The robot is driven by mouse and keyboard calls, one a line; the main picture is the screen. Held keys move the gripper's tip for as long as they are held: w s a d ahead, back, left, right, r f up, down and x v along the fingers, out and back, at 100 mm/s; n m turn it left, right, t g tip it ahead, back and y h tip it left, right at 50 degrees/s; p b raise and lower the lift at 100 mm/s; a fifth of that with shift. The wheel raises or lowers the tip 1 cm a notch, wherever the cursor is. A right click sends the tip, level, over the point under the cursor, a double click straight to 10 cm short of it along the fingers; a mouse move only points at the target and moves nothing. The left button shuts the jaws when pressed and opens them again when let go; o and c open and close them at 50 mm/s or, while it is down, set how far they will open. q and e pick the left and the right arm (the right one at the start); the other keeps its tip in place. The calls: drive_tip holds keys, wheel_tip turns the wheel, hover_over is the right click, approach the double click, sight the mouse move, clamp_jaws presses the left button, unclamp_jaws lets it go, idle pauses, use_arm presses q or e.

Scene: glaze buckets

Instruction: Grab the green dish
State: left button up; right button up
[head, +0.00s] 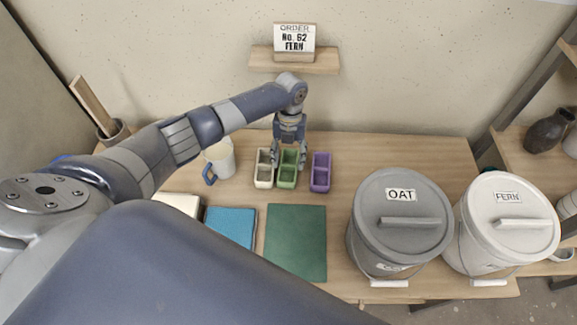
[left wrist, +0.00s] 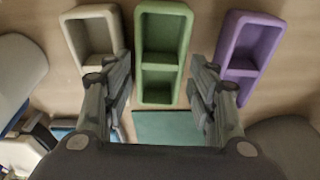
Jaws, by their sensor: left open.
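The green dish (head: 287,179) is a small two-compartment tray on the table, between a cream dish (head: 263,177) and a purple dish (head: 320,180). In the left wrist view the green dish (left wrist: 162,88) lies ahead, between the lines of the two fingers. My left gripper (head: 288,158) is open and points down over the far part of the green dish, hiding some of it. In the left wrist view the left gripper (left wrist: 160,105) has its fingers spread with nothing between them. I cannot tell whether it touches the dish. My right gripper is not in view.
A mug (head: 220,160) stands left of the dishes. A green mat (head: 296,243) and a blue mat (head: 231,225) lie in front. Lidded buckets labelled OAT (head: 400,250) and FERN (head: 510,240) stand at right. An order card (head: 294,40) reads No. 62 FERN.

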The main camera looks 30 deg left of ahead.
use_arm(q)
wheel_tip(320, 180, down, 2)
drive_tip(key=shift+s+f, duration=0.1)
drive_tip(key=shift+f, duration=0.05)
drive_tip(key=c, duration=0.5)
clamp_jaws()
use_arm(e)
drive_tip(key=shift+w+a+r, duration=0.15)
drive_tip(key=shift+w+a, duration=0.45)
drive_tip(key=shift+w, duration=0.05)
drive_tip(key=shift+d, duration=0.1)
